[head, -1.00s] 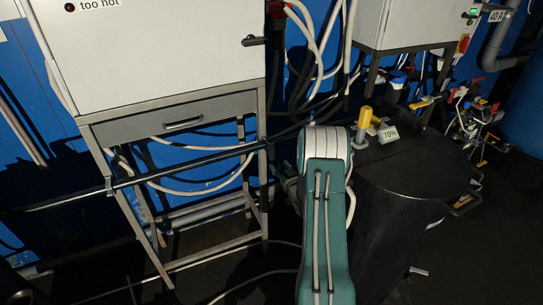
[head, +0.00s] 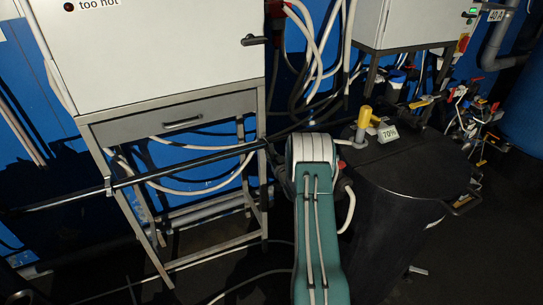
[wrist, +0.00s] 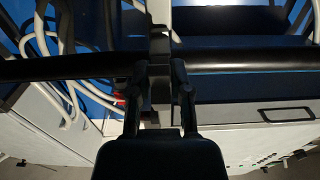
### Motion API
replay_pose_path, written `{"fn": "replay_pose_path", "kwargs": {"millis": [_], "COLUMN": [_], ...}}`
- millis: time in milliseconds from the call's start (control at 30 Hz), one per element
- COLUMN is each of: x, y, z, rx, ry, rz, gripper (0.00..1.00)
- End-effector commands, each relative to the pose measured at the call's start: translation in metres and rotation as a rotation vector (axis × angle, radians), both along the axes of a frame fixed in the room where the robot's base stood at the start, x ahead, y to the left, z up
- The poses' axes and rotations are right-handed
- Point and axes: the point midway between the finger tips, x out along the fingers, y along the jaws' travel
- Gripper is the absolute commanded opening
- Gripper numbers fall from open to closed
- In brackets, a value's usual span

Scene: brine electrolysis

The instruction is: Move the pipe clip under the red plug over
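A long black pipe (head: 190,164) runs across the front of the cabinets; it also crosses the wrist view (wrist: 240,59). In the wrist view a dark upright piece, probably the pipe clip (wrist: 160,45), stands at the pipe between my fingertips. A small red part, probably the red plug (wrist: 119,85), shows just left of my left finger. My gripper (wrist: 160,75) has its fingers apart, one on each side of the dark piece. Contact cannot be told in the shadow.
A white cabinet (head: 150,50) on a metal frame stands at left; a second cabinet (head: 410,22) stands at upper right. A black drum (head: 400,210) with a yellow fitting (head: 363,118) is close right of my arm. Another clip (head: 108,186) sits farther left on the pipe. Pale hoses hang behind.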

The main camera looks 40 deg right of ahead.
Motion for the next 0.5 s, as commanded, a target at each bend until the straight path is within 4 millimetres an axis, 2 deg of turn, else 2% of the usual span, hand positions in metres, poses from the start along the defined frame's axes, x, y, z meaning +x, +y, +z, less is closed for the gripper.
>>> {"fn": "replay_pose_path", "kwargs": {"millis": [267,500], "x": [0.0001,-0.0001], "y": [-0.0004,-0.0003], "z": [-0.0006,-0.0052], "rx": [-0.004,-0.026], "ry": [-0.016,-0.113], "rz": [-0.001,-0.001], "gripper": [0.00,0.00]}}
